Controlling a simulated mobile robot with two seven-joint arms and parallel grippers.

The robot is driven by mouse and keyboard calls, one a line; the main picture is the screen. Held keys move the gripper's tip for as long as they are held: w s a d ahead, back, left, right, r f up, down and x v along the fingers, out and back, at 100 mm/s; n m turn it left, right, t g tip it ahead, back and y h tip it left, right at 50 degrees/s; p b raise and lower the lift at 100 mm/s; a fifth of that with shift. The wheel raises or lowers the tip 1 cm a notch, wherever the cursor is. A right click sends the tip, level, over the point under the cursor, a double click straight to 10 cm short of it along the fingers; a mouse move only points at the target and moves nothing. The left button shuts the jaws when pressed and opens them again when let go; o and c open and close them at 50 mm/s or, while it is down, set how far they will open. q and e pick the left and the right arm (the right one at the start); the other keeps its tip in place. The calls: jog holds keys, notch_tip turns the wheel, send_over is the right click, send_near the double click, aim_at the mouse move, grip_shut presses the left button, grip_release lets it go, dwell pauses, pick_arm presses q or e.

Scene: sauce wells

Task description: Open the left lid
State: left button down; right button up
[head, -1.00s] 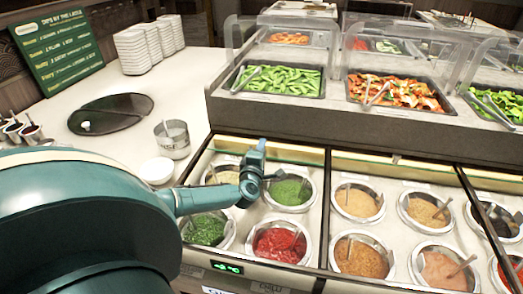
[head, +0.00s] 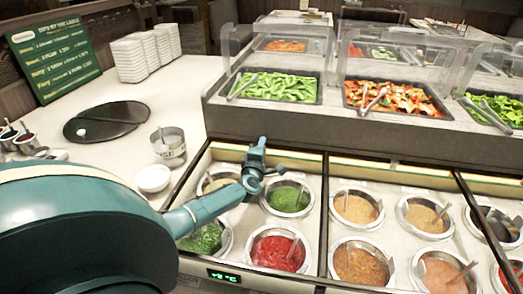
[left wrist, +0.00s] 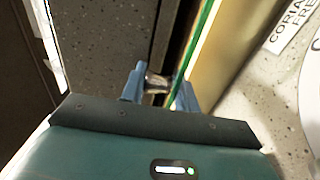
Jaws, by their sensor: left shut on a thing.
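My left gripper (head: 260,146) is at the back edge of the left sauce well (head: 322,235), near the foot of the raised food counter. In the left wrist view its two fingers (left wrist: 159,90) are shut on a small metallic piece, which looks like the left lid's handle (left wrist: 157,82). A thin green edge, apparently the left lid's glass (left wrist: 202,30), runs beside the fingers. The sauces in the left well, such as the red one (head: 278,253) and the green one (head: 288,197), show clearly. I cannot tell how much clear lid lies over them. My right gripper is not in view.
The raised counter's dark front (head: 330,135) stands directly behind the wells. A second sauce well (head: 400,265) lies to the right. On the left worktop are a white bowl (head: 153,178), a metal tin (head: 169,146), a dark round board (head: 107,117) and stacked white dishes (head: 128,60).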

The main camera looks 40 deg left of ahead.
pick_arm(q)
jog(key=c, duration=1.2)
grip_release()
jog(key=shift+r, duration=0.4)
jog(key=shift+o, duration=0.2)
jog(key=shift+f, duration=0.15)
jog(key=shift+s+d+p, duration=0.3)
jog(key=shift+s+p, duration=0.05)
jog(key=shift+p, duration=0.15)
jog(key=p+v, duration=0.3)
jog(key=v, duration=0.9)
jog(key=shift+s, duration=0.15)
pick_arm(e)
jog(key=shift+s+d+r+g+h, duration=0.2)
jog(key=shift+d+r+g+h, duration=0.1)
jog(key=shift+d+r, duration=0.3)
